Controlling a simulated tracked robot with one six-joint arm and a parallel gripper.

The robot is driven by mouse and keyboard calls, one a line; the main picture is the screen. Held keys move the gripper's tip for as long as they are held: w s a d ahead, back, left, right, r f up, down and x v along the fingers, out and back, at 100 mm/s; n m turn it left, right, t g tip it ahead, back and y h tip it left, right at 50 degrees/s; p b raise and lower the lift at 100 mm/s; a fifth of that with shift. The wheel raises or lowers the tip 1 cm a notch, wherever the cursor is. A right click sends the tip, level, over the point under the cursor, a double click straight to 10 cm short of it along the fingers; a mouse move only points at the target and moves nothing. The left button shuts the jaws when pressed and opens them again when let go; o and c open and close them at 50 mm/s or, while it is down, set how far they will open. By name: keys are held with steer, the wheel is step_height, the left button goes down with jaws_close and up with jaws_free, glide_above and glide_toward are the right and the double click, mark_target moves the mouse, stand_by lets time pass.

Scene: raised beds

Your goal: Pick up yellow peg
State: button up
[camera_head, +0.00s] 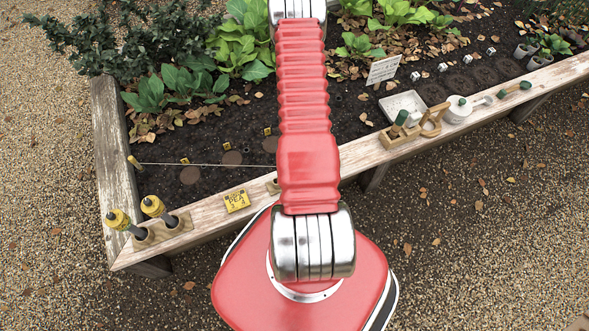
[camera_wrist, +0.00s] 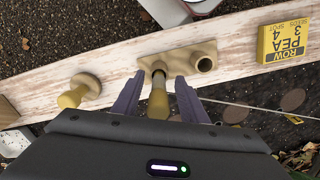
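In the wrist view my gripper (camera_wrist: 160,82) is open, its two dark purple fingers on either side of a yellow peg (camera_wrist: 158,102). Gaps show between the peg and both fingers. The peg's far end meets a tan holder (camera_wrist: 181,57) with two round sockets on the wooden plank; I cannot tell whether it sits in the left socket. The right socket looks empty. In the head view my red arm hides the gripper and this peg; only an edge of the tan holder (camera_head: 272,186) shows.
A yellow knob-shaped piece (camera_wrist: 78,92) sits left on the plank (camera_wrist: 115,65). A yellow row sign (camera_wrist: 285,42) stands right. A thin string (camera_wrist: 255,106) runs rightward.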

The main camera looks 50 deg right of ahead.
steer(key=shift+c, duration=0.4)
jaws_close()
